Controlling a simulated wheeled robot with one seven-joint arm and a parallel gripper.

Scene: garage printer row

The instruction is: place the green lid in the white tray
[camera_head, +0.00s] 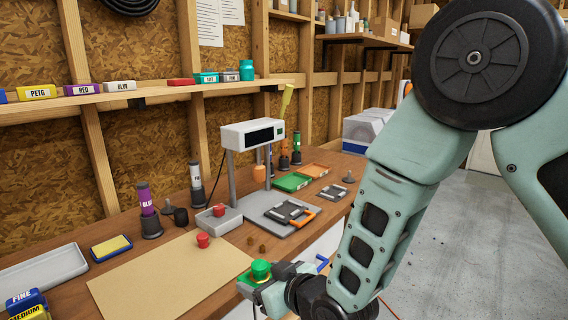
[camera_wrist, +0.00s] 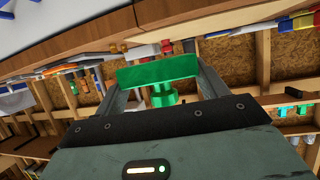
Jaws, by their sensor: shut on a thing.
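The green lid (camera_head: 261,269) is a flat green plate with a round knob. My gripper (camera_wrist: 162,88) is shut on it, with a finger at each side of the green lid (camera_wrist: 158,70) in the wrist view. In the head view it is held in front of the bench's near edge, right of the tan mat. A pale, whitish tray (camera_head: 42,272) lies at the far left of the bench, well away from my gripper. It looks empty, and its left side is cut off by the picture edge.
A tan mat (camera_head: 170,278) covers the near bench. A red-topped piece (camera_head: 203,240) stands on it. Labelled boxes sit front left.

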